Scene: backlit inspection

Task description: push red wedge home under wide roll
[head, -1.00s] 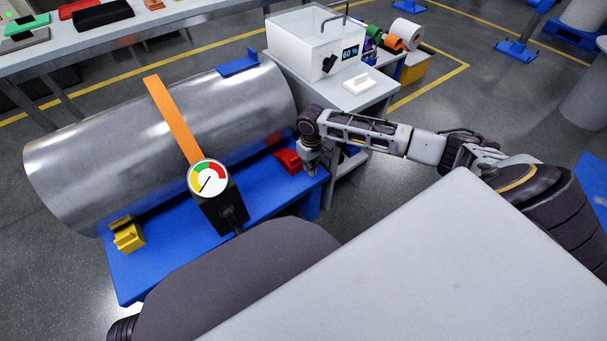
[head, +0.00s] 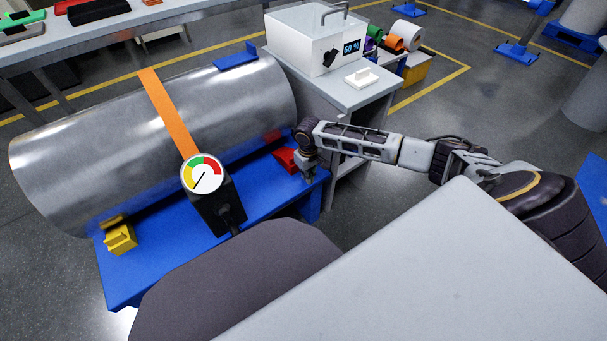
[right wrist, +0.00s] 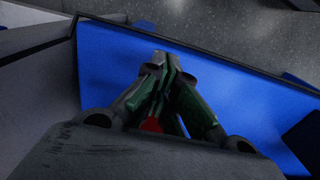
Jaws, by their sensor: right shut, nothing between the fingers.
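The wide roll (head: 110,143) is a big shiny metal cylinder lying on a blue stand (head: 158,266). The red wedge (head: 286,160) sits on the stand at the near side of the roll's right end. I cannot tell whether it touches the roll. My right gripper (head: 309,173) points down just right of the wedge, close to the stand top. In the right wrist view its fingers (right wrist: 166,68) are shut and empty. A bit of red (right wrist: 152,124) shows behind them, mostly hidden. My left gripper is out of view.
A yellow wedge (head: 120,238) sits at the roll's left end. An orange strap (head: 168,112) crosses the roll, with a dial gauge (head: 203,174) in front. A grey cabinet (head: 340,93) with a white box (head: 302,42) stands right behind the gripper.

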